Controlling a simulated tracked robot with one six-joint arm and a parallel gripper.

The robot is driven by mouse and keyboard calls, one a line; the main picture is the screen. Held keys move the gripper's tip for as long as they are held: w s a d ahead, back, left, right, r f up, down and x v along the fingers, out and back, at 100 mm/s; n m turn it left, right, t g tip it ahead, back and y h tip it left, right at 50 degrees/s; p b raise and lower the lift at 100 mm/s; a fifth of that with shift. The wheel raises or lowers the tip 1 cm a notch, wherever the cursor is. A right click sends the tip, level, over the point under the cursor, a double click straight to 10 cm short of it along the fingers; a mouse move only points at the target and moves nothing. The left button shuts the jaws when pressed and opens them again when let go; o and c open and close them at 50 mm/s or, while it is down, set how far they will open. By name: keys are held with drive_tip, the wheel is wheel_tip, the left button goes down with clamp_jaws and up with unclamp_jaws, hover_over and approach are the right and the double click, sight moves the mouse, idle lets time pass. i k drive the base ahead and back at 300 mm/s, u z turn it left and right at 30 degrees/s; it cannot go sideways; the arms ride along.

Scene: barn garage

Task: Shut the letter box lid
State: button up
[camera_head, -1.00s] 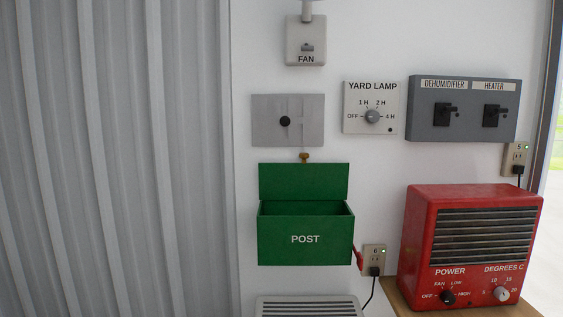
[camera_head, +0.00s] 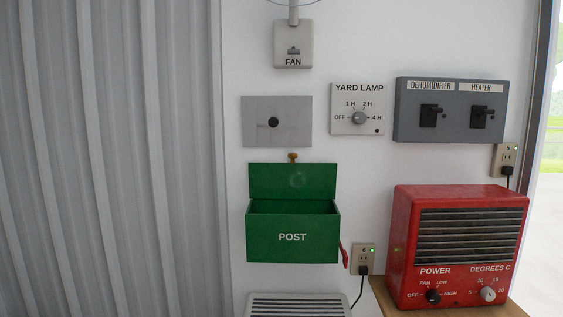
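The green letter box (camera_head: 292,248) marked POST is fixed to the white wall, a little below the middle of the view. Its lid (camera_head: 292,182) stands open, upright against the wall behind the box. A small brass knob (camera_head: 293,157) shows at the lid's top edge. The box's open top shows a dark inside. A red flag-like part (camera_head: 344,257) is on the box's right side. My gripper is not in view.
A red heater (camera_head: 458,245) stands on a wooden surface (camera_head: 440,311) at the right. Outlet 6 (camera_head: 363,257) with a plugged cord is right of the box. A vent grille (camera_head: 297,305) lies below it. Switch panels, including the grey plate (camera_head: 277,121), hang above. Corrugated metal (camera_head: 110,160) covers the left.

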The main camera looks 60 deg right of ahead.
sight(292, 181)
drive_tip(key=u, duration=0.1)
drive_tip(key=k, duration=0.95)
drive_tip(key=z, duration=0.4)
drive_tip(key=i, duration=1)
drive_tip(key=z, duration=0.4)
